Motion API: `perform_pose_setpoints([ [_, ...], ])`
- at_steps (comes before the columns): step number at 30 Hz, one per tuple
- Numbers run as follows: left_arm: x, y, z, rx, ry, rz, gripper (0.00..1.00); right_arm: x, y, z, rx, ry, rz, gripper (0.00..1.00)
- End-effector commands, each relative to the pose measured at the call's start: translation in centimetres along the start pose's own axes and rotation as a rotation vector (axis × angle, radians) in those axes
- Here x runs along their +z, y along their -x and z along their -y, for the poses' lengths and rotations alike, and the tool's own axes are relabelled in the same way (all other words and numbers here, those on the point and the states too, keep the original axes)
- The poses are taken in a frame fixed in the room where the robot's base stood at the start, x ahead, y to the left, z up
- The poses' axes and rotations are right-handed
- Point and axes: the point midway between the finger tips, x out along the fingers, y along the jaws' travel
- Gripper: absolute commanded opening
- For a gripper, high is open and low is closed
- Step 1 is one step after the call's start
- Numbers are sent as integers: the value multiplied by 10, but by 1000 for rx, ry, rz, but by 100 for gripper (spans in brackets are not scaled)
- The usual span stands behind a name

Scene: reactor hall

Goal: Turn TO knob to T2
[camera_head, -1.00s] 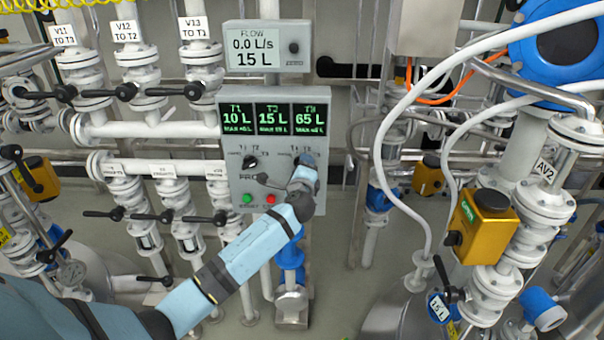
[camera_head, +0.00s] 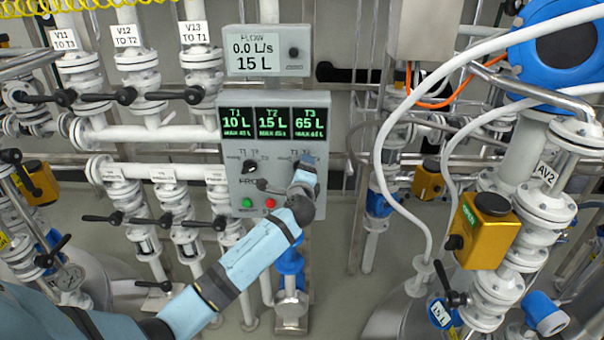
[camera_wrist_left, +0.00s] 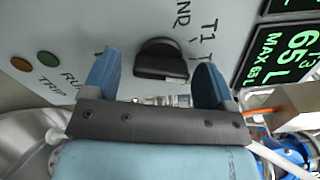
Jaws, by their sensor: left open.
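The control panel (camera_head: 237,185) has a FROM knob (camera_head: 250,167) at its left and a second knob at its right, which my left gripper (camera_head: 305,168) hides in the head view. In the left wrist view, a black knob (camera_wrist_left: 160,60) sits on the grey panel with its ridge lying roughly across the picture. Labels "T1" and part of another "T" are beside it. My left gripper (camera_wrist_left: 157,80) is open, with one blue finger on each side of this knob. I cannot tell whether the fingers touch it.
Green and red buttons (camera_head: 270,203) sit low on the panel. A display (camera_head: 275,122) above reads T1 10 L, T2 15 L, T3 65 L. The flow meter (camera_head: 266,50) reads 0.0 L/s, 15 L. Valves with black handles (camera_head: 150,96) crowd the left; white hoses (camera_head: 385,140) hang at right.

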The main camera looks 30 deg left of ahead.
Motion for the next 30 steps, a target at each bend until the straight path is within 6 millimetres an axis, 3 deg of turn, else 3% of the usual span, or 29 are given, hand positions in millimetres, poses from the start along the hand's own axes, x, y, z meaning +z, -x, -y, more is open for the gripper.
perform_pose_setpoints([
  [4, 0, 6, -1, 0, 0, -1, 79, 1, -1, 0, 0, 0, 0, 43],
  [8, -1, 25, -2, 1, 1, -2, 79, 3, -2, 0, 0, 0, 0, 43],
  [21, -1, 118, -2, 1, 1, -2, 79, 15, -9, -1, 1, 0, 5, 43],
  [30, 0, 138, 0, 0, 0, 0, 79, 16, -10, -1, 1, 0, 5, 43],
])
